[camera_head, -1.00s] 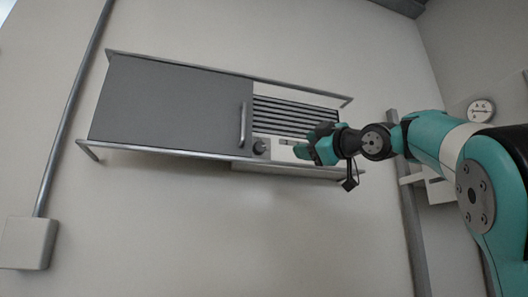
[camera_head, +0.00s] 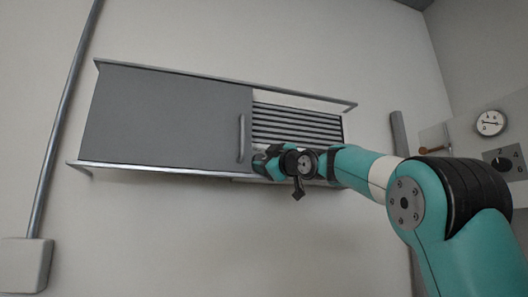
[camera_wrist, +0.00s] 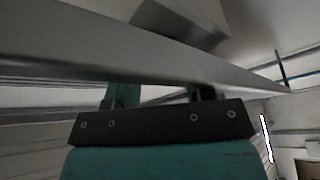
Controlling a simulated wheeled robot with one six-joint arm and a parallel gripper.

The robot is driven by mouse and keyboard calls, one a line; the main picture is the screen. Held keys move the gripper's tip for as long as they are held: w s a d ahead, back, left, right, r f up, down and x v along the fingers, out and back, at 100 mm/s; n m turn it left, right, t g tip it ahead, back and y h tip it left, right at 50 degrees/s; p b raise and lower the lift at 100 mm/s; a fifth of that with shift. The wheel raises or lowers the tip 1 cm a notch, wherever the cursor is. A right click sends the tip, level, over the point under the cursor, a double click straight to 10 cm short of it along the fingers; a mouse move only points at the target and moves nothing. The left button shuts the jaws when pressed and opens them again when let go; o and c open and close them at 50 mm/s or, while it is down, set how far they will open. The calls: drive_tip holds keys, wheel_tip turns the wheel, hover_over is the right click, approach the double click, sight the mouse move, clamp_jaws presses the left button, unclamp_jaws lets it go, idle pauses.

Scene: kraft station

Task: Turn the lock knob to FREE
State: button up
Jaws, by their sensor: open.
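The grey cabinet door (camera_head: 165,117) with its upright bar handle (camera_head: 241,138) is on the wall in the head view. The small dark knob below the handle is hidden now behind my gripper (camera_head: 262,162). My gripper is at the cabinet's lower edge, just below and right of the handle. In the wrist view my gripper (camera_wrist: 165,97) has its two fingers apart, with nothing seen between them. A metal rail crosses in front and hides the fingertips. I cannot tell whether the fingers touch the knob or which way it points.
A slatted vent (camera_head: 297,123) is right of the door. Metal rails run along the cabinet's top (camera_head: 225,80) and bottom (camera_head: 120,168). A round gauge (camera_head: 490,123) and a numbered dial panel (camera_head: 505,163) are at the right. The wall below the cabinet is clear.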

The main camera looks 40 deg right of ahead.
drive_tip(key=shift+w+a, duration=0.1)
drive_tip(key=shift+w, duration=0.3)
drive_tip(key=shift+c, duration=0.5)
drive_tip(key=c, duration=0.5)
drive_tip(key=m+t+h+b, duration=0.1)
drive_tip(key=m+b, duration=0.1)
drive_tip(key=m, duration=0.2)
drive_tip(key=shift+h+b, duration=0.4)
drive_tip(key=shift+c, duration=0.2)
drive_tip(key=o, duration=0.6)
drive_tip(key=shift+o, duration=0.2)
